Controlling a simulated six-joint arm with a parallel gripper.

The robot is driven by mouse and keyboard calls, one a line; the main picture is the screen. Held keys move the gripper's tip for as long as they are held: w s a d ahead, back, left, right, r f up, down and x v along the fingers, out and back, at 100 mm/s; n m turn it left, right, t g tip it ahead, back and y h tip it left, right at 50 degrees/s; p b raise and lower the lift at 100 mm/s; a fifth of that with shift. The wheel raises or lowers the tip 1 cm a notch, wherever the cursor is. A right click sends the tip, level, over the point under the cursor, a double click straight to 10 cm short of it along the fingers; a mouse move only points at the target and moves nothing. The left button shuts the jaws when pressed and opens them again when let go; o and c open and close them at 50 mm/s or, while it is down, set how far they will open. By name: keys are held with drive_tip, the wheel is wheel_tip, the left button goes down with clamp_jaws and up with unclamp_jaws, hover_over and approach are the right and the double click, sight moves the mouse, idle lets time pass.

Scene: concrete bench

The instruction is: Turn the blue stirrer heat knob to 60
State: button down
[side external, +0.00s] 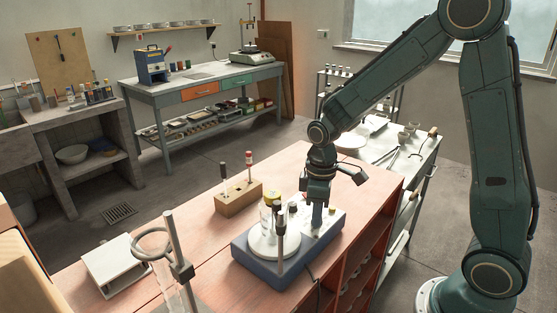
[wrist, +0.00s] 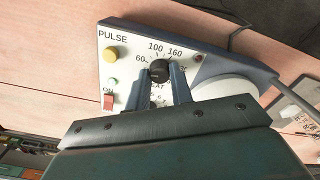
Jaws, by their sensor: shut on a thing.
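The blue stirrer (side external: 262,275) stands on the red-brown bench, with a round white plate and a pale control panel. It also shows in the wrist view (wrist: 190,38). Its black heat knob (wrist: 159,68) is on the panel, with 60, 100 and 160 printed around it and part of the word HEAT below. My gripper (side external: 316,230) points down over the panel. In the wrist view, my gripper's fingers (wrist: 161,74) are on either side of the knob, shut on it. The knob's pointer is too small to read. In the side view, my gripper hides the knob.
A yellow PULSE button (wrist: 110,55) and a red ON switch (wrist: 108,101) are beside the knob. A clear vessel with a yellow top (side external: 268,207) stands on the plate, near a dark upright rod (side external: 281,240). A wooden block (side external: 238,198) holds two tools behind. A ring stand (side external: 172,255) is in front.

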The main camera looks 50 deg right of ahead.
drive_tip(key=m, duration=0.4)
idle(0.4)
drive_tip(key=c, duration=1.2)
unclamp_jaws()
drive_tip(key=shift+c, duration=0.2)
drive_tip(key=shift+r, duration=0.1)
wheel_tip(320, 180, up, 14)
drive_tip(key=shift+f, duration=0.2)
